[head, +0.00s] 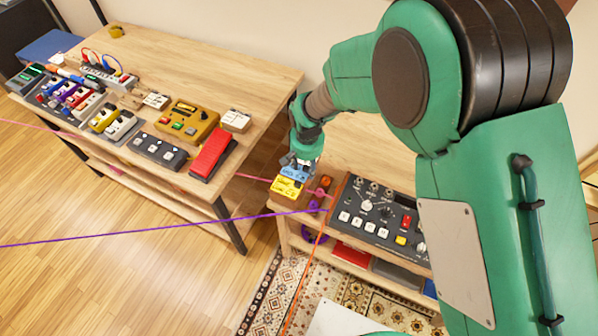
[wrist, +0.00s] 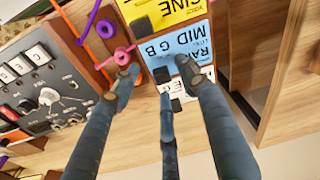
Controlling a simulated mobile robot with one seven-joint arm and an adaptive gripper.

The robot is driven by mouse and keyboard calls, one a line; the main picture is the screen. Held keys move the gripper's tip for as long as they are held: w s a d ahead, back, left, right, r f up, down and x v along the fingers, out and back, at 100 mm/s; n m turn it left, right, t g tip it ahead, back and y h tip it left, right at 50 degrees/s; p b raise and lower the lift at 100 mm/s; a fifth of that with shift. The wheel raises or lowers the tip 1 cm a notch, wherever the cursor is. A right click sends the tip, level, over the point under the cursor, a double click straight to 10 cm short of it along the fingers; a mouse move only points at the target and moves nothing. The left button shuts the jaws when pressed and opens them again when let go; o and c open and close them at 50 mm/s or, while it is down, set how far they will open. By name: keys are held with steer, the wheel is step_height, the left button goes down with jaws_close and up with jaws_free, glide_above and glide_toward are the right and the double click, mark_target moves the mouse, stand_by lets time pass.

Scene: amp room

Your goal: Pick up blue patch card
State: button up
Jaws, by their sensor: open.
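The blue patch card (wrist: 172,40) has black lettering and stands in a row between a yellow card (wrist: 168,12) and a white card (wrist: 205,76) in the wrist view. In the head view the blue card (head: 294,173) shows just behind the yellow card (head: 286,187), on a small wooden holder (head: 281,201). My gripper (wrist: 158,68) is open, its fingers spread over the blue card's lower edge and the white card. Whether the fingers touch a card I cannot tell. In the head view my gripper (head: 303,158) hides part of the cards behind.
A dark mixer panel (head: 376,212) with knobs and buttons stands right of the holder. Purple (head: 150,234), pink and orange cables run close by. A pedal table (head: 190,75) is at the left, with a red pedal (head: 212,154) near its edge.

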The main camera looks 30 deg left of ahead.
steer(key=shift+w+f, duration=0.1)
steer(key=shift+f, duration=0.55)
steer(key=shift+c, duration=0.5)
steer(key=c, duration=0.8)
